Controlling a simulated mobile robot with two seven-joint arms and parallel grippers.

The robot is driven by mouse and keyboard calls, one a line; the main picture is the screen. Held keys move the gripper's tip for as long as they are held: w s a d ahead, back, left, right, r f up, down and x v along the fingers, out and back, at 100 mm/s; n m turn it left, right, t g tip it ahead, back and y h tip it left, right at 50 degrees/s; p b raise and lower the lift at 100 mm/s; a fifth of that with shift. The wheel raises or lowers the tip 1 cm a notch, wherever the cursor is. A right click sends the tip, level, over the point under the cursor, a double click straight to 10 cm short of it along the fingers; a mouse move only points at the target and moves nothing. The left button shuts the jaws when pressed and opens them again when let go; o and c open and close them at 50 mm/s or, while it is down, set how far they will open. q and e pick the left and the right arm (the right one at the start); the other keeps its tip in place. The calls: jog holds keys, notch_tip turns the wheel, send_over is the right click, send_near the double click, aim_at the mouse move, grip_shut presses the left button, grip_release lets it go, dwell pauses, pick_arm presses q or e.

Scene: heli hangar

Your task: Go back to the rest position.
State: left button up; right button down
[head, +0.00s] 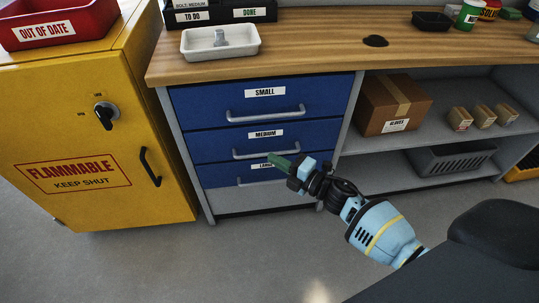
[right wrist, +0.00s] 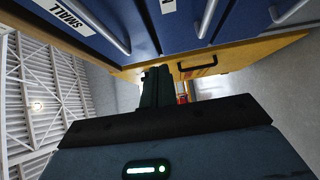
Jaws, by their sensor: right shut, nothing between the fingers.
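My right gripper (head: 281,161) is in front of the blue drawers in the head view, its dark green fingers near the large drawer's label. In the right wrist view its fingers (right wrist: 156,88) are together with nothing between them. The drawers are small (head: 290,99), medium (head: 310,134) and large (head: 225,174), each with a metal handle. All three look closed in the head view. The gripper covers part of the large drawer's front. Whether the fingers touch a drawer or handle cannot be told. My left gripper is not in view.
A yellow flammable cabinet (head: 90,130) stands left of the drawers. The wooden bench top (head: 320,45) carries a white tray (head: 188,45) with a metal part in it. Open shelves on the right hold a cardboard box (head: 380,110) and a grey crate (head: 425,162). Floor in front is clear.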

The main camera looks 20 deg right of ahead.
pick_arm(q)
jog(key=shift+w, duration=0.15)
